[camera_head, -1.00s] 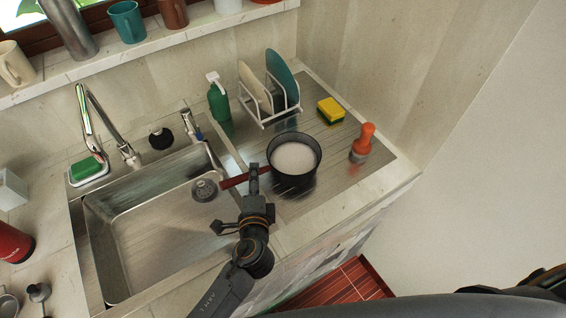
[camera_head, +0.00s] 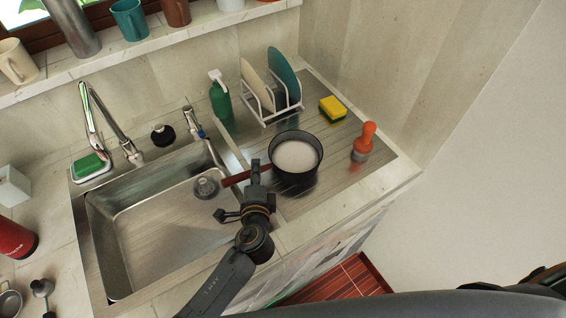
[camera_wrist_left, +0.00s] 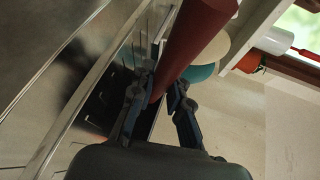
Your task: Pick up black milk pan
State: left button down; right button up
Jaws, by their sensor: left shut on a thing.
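My left gripper (camera_head: 255,172) is at the handle, close to the pan body. In the left wrist view the red handle (camera_wrist_left: 193,40) runs between the two fingers of the left gripper (camera_wrist_left: 163,95), which is shut on it. I cannot tell whether the pan touches the drainboard. My right gripper is not in view.
The sink basin (camera_head: 150,235) lies left of the pan. Behind the pan are a dish rack (camera_head: 268,106) with plates and a green bottle (camera_head: 220,100). A yellow sponge (camera_head: 332,108) and an orange-handled brush (camera_head: 364,142) stand to the right.

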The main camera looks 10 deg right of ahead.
pick_arm(q)
jog(key=shift+r, duration=0.25)
